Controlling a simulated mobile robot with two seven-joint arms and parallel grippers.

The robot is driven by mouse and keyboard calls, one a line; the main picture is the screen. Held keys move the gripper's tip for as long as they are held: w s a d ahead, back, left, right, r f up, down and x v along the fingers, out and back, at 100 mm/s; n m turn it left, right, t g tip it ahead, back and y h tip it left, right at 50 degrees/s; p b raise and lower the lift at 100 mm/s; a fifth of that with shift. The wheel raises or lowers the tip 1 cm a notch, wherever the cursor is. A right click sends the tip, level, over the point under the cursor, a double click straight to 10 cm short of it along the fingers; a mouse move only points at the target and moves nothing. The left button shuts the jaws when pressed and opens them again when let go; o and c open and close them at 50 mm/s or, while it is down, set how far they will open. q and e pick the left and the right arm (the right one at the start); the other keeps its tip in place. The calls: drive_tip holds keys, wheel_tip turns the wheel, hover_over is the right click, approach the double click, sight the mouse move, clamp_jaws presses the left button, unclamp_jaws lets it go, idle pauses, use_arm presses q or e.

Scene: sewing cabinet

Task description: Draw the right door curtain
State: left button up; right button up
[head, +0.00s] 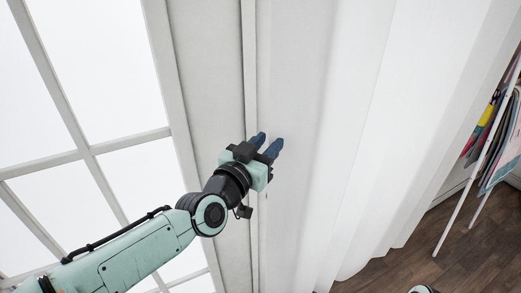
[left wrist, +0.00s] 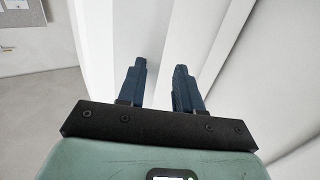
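A white curtain (head: 375,110) hangs in soft folds from the middle to the right in the head view. Its hem ends near the wooden floor. It also shows in the left wrist view (left wrist: 205,25), around the fingers. My left gripper (head: 266,142) is at the curtain's left edge, by the window frame. Its two blue fingers are apart, with a gap between them (left wrist: 160,75) in the left wrist view. I see no fabric clearly pinched between them; whether they touch the curtain I cannot tell. My right gripper is not clearly visible; only a small part of my body shows at the bottom edge.
A paned window or door (head: 75,110) with a white frame fills the left. A rack with hanging colourful items (head: 497,135) stands on the right, its white legs on the brown wooden floor (head: 405,267). A grey board (left wrist: 30,22) is on the far wall.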

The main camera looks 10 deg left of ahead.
use_arm(q)
drive_tip(key=b+v, duration=0.4)
drive_tip(key=v, duration=0.9)
drive_tip(key=shift+s, duration=0.25)
use_arm(e)
drive_tip(key=f, duration=0.2)
drive_tip(key=s+f, duration=0.1)
drive_tip(key=f, duration=0.1)
drive_tip(key=shift+s+f, duration=0.15)
drive_tip(key=shift+f, duration=0.1)
use_arm(q)
drive_tip(key=shift+a, duration=0.1)
